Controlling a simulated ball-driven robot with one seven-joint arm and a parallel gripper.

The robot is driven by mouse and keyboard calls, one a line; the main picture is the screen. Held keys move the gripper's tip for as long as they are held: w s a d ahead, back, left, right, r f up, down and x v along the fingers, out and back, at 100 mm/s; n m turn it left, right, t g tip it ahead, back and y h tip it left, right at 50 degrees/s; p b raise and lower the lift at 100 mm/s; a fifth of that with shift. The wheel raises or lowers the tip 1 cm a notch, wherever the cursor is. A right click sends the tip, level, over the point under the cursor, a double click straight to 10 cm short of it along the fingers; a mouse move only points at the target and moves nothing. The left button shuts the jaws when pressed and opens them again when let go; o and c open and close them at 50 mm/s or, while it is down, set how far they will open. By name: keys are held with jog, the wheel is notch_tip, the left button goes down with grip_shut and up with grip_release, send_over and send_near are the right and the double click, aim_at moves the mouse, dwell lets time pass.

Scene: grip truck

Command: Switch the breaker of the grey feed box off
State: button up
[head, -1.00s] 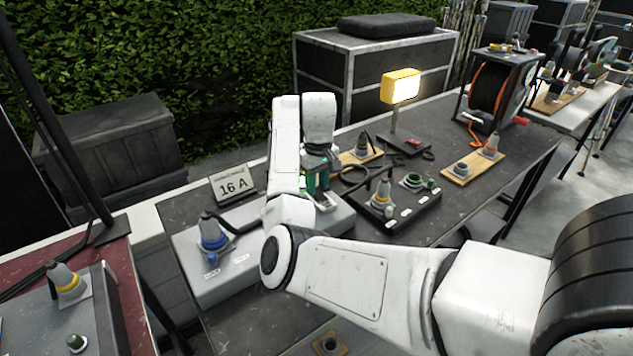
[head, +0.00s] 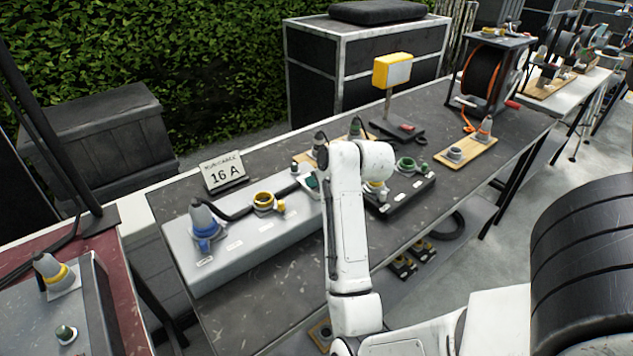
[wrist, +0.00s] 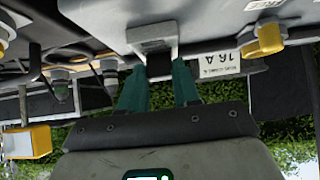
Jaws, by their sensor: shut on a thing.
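The grey feed box (head: 225,258) lies on the dark table in the head view. A blue plug (head: 205,220) sits upright at its left end and a yellow socket (head: 264,203) is near its middle. My gripper (wrist: 160,74) is at the box's right end, mostly hidden behind my arm in the head view. In the wrist view its green fingers close around the dark lever of the breaker (wrist: 152,39), which has a pale grey frame. The lever's exact position is hard to tell.
A 16 A sign (head: 222,173) stands behind the box. The yellow work lamp (head: 391,72) is unlit. A black box (head: 405,200) with sockets is right of my arm, a wooden board (head: 463,155) beyond it. A cable reel (head: 488,80) stands at the back right.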

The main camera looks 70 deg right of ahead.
jog(key=shift+s+a+f+t+h+b, duration=0.15)
jog(key=shift+s+f+t+h+b, duration=0.2)
jog(key=shift+t+b, duration=0.5)
jog(key=shift+w, duration=0.1)
jog(key=o, duration=1.1)
jog(key=shift+c, duration=0.2)
jog(key=shift+r, duration=0.1)
jog(key=v, duration=1)
jog(key=shift+s+a+r, duration=0.2)
jog(key=shift+s+a, duration=0.05)
jog(key=shift+a, duration=0.05)
